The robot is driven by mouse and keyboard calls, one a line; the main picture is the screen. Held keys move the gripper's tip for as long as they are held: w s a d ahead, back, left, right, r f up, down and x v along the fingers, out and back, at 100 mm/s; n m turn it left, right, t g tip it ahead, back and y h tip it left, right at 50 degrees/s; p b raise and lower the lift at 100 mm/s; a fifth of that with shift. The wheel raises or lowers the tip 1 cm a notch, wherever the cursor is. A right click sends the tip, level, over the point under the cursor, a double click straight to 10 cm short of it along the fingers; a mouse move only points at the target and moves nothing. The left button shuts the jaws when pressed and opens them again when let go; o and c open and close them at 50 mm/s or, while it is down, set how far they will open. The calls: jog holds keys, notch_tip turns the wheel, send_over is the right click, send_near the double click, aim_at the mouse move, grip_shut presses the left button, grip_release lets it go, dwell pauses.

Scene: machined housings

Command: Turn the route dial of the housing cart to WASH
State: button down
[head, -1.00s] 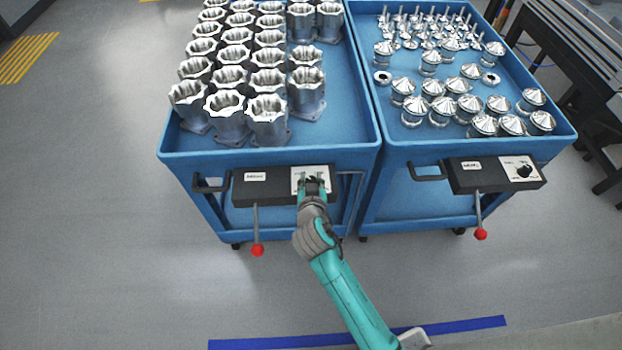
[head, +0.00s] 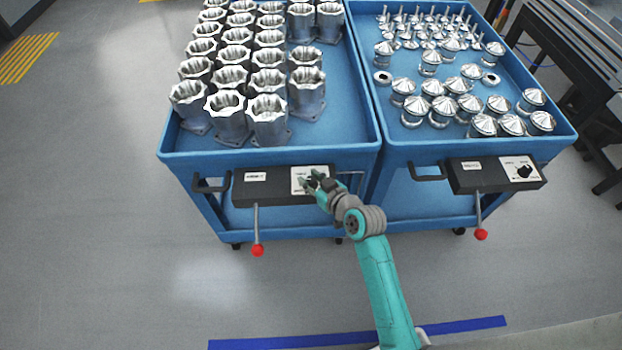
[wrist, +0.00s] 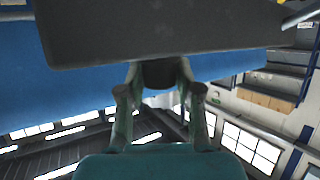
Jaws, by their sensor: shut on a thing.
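The left blue cart (head: 170,160) carries the machined housings (head: 268,120). Its front has a black control box (head: 275,187) with a white dial plate (head: 298,172). My gripper (head: 314,182) is at this plate and covers most of the dial. In the wrist view the gripper (wrist: 159,88) has its two fingers on either side of the dark round dial (wrist: 158,74), closed on it below the box's dark face. The plate's markings are too small to read, and the dial's pointer is hidden.
A lever with a red knob (head: 258,250) hangs below the left box. A second blue cart (head: 480,148) with shiny conical parts stands close on the right, with its own dial (head: 524,171) and red-knobbed lever (head: 481,234). The floor at left is clear.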

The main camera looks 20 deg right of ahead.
jog(key=shift+f+n+g+y, duration=0.1)
jog(key=shift+n+g+y, duration=0.4)
jog(key=shift+n+y, duration=1)
jog(key=c, duration=0.8)
grip_release()
jog(key=shift+s, duration=0.1)
jog(key=v, duration=1.2)
